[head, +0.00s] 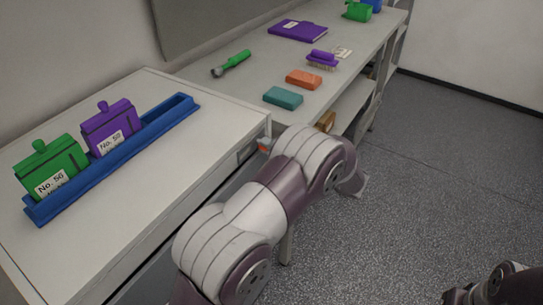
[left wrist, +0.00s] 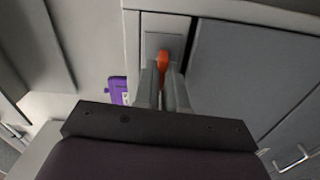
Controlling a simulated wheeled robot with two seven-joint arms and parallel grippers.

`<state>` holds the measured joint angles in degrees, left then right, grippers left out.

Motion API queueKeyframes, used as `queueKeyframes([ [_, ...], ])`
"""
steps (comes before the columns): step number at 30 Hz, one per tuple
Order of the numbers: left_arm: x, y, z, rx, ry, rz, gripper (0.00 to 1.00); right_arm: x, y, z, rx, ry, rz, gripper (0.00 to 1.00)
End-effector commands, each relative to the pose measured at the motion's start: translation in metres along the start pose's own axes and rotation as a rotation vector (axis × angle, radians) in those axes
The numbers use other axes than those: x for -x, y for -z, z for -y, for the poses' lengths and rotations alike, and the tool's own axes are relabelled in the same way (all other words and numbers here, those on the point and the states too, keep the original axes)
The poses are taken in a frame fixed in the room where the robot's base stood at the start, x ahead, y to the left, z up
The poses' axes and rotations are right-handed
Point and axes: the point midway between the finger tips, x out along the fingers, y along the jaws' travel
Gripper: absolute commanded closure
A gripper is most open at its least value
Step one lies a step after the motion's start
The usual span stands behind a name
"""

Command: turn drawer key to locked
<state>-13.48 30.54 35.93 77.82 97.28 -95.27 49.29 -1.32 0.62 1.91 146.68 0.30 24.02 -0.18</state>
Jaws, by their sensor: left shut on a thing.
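The drawer key (left wrist: 163,58) has an orange-red head and sits at a grey lock plate on the drawer front in the left wrist view. My left gripper (left wrist: 162,72) is shut on it, one grey finger on each side. In the head view a small orange-red part of the key (head: 264,144) shows at the cabinet's right front corner, next to my left arm. The arm hides most of the gripper there. How far the key is turned is hard to tell. My right gripper is not seen.
On the cabinet (head: 185,165), a blue rail (head: 65,205) holds a green pack (head: 62,163) and a purple pack (head: 112,122). The floor at right is clear.

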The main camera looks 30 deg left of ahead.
Motion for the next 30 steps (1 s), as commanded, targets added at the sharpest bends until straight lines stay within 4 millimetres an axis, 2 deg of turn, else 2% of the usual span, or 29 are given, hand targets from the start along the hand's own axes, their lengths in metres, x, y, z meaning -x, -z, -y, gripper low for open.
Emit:
queueKeyframes([
  [1,0.0,0.0,0.005,0.019,0.001,-0.001,1.0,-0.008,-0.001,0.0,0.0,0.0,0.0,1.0],
  [7,0.0,0.0,0.003,0.081,0.001,-0.001,1.0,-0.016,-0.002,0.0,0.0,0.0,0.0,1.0],
  [24,0.0,0.0,0.001,0.109,0.002,-0.001,1.0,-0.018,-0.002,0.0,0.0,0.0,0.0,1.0],
  [25,0.0,0.0,0.001,0.109,0.002,-0.001,0.83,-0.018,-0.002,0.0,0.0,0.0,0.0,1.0],
  [27,0.0,0.0,0.001,0.108,0.002,-0.001,0.64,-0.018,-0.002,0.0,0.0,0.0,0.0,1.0],
  [30,0.0,0.0,0.001,0.108,0.001,-0.001,0.64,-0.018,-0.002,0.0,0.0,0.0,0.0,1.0],
])
